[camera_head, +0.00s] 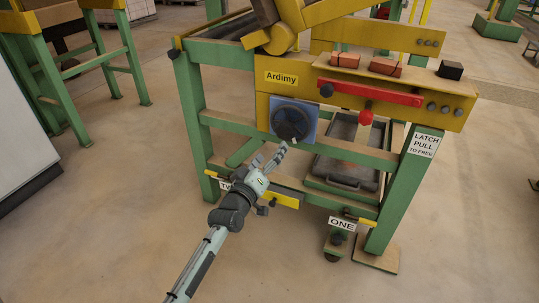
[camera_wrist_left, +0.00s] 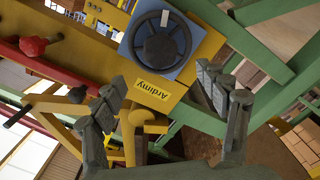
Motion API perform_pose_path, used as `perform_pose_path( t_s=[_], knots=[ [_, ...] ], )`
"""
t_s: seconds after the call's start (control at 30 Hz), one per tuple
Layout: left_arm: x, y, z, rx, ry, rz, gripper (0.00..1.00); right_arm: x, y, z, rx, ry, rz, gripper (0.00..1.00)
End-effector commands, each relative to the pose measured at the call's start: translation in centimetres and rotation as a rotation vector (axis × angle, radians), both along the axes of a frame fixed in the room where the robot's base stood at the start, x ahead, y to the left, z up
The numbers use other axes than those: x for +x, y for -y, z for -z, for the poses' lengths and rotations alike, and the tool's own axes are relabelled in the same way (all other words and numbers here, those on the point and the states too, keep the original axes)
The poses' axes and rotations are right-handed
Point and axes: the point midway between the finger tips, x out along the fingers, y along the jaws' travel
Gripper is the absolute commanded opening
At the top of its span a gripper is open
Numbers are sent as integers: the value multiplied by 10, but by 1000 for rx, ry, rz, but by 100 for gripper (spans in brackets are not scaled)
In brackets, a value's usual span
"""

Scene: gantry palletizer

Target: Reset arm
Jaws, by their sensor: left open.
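My left arm reaches up from the bottom in the head view. My left gripper (camera_head: 278,156) is just below the black round dial (camera_head: 291,122) on a blue plate of the green and yellow machine. I cannot tell from the head view if it touches the machine. In the left wrist view, the two grey fingers of the left gripper (camera_wrist_left: 163,92) stand wide apart with nothing between them. The dial (camera_wrist_left: 163,46) appears beyond them on its blue plate, apart from the fingers. My right gripper is not seen.
A red bar (camera_head: 370,92) with a red knob (camera_head: 366,117) sits right of the dial. A grey tray (camera_head: 346,184) lies low in the frame. Orange blocks (camera_head: 385,66) and a black block (camera_head: 450,69) lie on top. Open floor (camera_head: 110,230) is at left.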

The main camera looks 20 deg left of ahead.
Motion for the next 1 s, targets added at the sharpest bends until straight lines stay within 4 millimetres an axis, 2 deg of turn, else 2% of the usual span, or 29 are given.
perform_pose_path(
  t_s=[0.27,0.37,0.43,0.47,0.57,0.6,0.67,0.7,0.8,0.9,1.0],
  knots=[
    [-2,1,3,8,-12,4,74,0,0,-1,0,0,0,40],
    [-15,6,22,68,-89,34,74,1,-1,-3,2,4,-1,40],
    [-36,12,48,153,-196,75,74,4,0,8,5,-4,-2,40],
    [-48,14,62,197,-256,98,74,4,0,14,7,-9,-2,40],
    [-102,16,110,367,-477,180,74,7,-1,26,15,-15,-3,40],
    [-128,14,128,436,-570,215,74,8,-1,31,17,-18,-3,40],
    [-167,8,150,532,-702,263,74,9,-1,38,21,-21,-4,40],
    [-193,3,162,589,-786,293,74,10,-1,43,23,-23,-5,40],
    [-252,-11,182,708,-972,358,74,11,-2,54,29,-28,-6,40],
    [-298,-25,190,790,-1110,405,74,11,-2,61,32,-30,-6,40],
    [-326,-33,192,836,-1196,433,74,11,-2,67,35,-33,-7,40]
  ],
)
